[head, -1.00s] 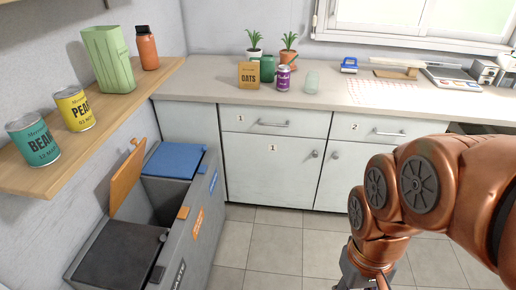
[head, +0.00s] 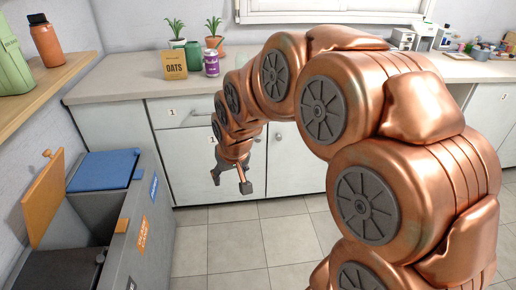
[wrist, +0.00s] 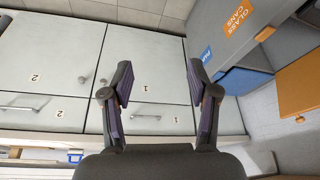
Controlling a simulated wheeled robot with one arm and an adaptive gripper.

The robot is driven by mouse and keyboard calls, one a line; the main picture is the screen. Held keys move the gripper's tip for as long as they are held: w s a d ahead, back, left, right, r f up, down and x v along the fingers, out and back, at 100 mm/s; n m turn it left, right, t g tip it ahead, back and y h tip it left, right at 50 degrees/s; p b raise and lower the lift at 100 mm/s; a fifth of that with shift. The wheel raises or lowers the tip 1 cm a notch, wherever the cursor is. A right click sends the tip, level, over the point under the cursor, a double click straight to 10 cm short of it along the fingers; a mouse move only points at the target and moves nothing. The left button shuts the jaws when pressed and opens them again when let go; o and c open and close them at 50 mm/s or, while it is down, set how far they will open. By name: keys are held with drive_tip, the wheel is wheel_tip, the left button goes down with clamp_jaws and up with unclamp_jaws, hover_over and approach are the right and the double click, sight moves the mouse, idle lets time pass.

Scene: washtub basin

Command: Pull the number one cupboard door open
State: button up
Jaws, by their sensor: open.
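The number one cupboard door (head: 185,160) is pale and shut, below the number one drawer (head: 182,115); my arm hides part of it in the head view. In the wrist view, which is upside down, the door (wrist: 150,50) carries a "1" label between my fingers. Its round knob (wrist: 103,82) shows near the left finger, beside the number two door (wrist: 45,50) and its knob (wrist: 82,79). My gripper (head: 231,182) is open and empty in front of the door. Its fingers in the wrist view (wrist: 160,78) point at the door, with no clear contact.
Grey recycling bins (head: 140,205) with a raised orange lid (head: 43,200) stand left of the door. The tiled floor (head: 240,240) before the cupboards is clear. The oats box (head: 174,66) and purple can (head: 211,63) stand on the worktop (head: 120,87).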

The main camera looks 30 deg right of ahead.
drive_tip(key=w+d+f+m+t+b, duration=0.1)
drive_tip(key=w+d+f+t+b, duration=0.2)
drive_tip(key=w, duration=0.4)
drive_tip(key=w+d+f+b, duration=0.2)
drive_tip(key=w+f, duration=0.2)
drive_tip(key=w, duration=0.4)
drive_tip(key=m+t+h+b, duration=0.25)
drive_tip(key=t+b, duration=0.45)
drive_tip(key=b, duration=0.5)
approach(258, 141)
drive_tip(key=a+r, duration=0.5)
drive_tip(key=a, duration=0.4)
drive_tip(key=shift+w+d+f+t+h+b, duration=0.5)
drive_tip(key=shift+w+d+f+b, duration=0.4)
drive_tip(key=shift+d+f, duration=0.6)
drive_tip(key=shift+w+d+f+t+h+b, duration=0.25)
drive_tip(key=shift+w+d+f+t+b, duration=0.4)
drive_tip(key=shift+d+f+b, duration=0.8)
drive_tip(key=shift+w+d+f+t+h+b, duration=0.5)
drive_tip(key=shift+w+d+f, duration=0.5)
drive_tip(key=shift+d, duration=0.9)
drive_tip(key=shift+w+d+f, duration=0.25)
drive_tip(key=shift+w, duration=0.15)
drive_tip(key=shift+b+x, duration=0.4)
drive_tip(key=shift+x, duration=0.45)
drive_tip(key=shift+w+d, duration=0.15)
drive_tip(key=shift+w, duration=0.95)
